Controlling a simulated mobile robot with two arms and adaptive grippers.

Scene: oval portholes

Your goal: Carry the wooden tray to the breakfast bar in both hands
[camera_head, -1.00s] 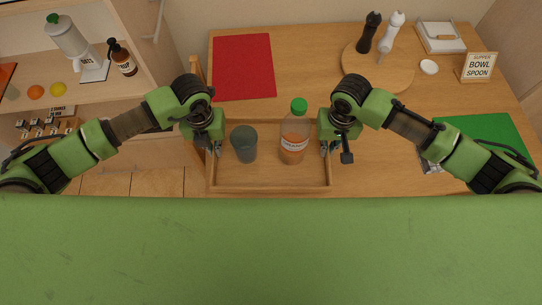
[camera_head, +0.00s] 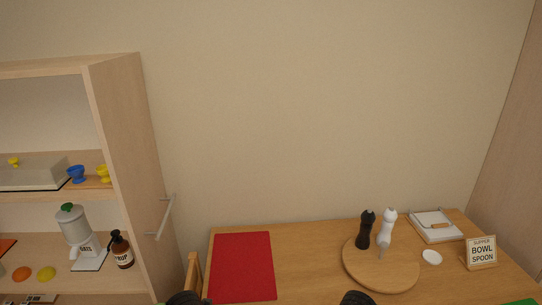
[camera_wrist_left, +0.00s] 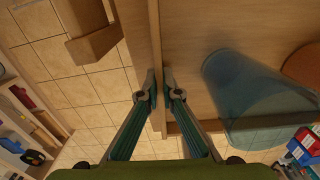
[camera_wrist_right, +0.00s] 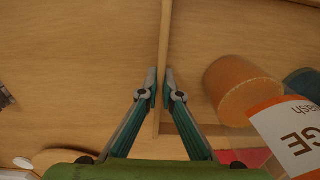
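The wooden tray (camera_wrist_left: 205,30) shows in the left wrist view, and its opposite side wall (camera_wrist_right: 166,30) shows in the right wrist view. My left gripper (camera_wrist_left: 159,82) is shut on one side wall, a finger on each face. My right gripper (camera_wrist_right: 160,80) is shut on the other side wall in the same way. A bluish drinking glass (camera_wrist_left: 255,100) stands in the tray near my left gripper. An orange juice bottle (camera_wrist_right: 285,130) stands near my right gripper.
The wooden table (camera_head: 310,240) bears a red mat (camera_head: 242,268), a round board (camera_head: 375,272) with black and white mills, and a menu sign (camera_head: 481,253). A shelf unit (camera_head: 120,110) stands at left. Tiled floor (camera_wrist_left: 90,100) and a wooden chair part (camera_wrist_left: 90,45) lie beyond the tray's left side.

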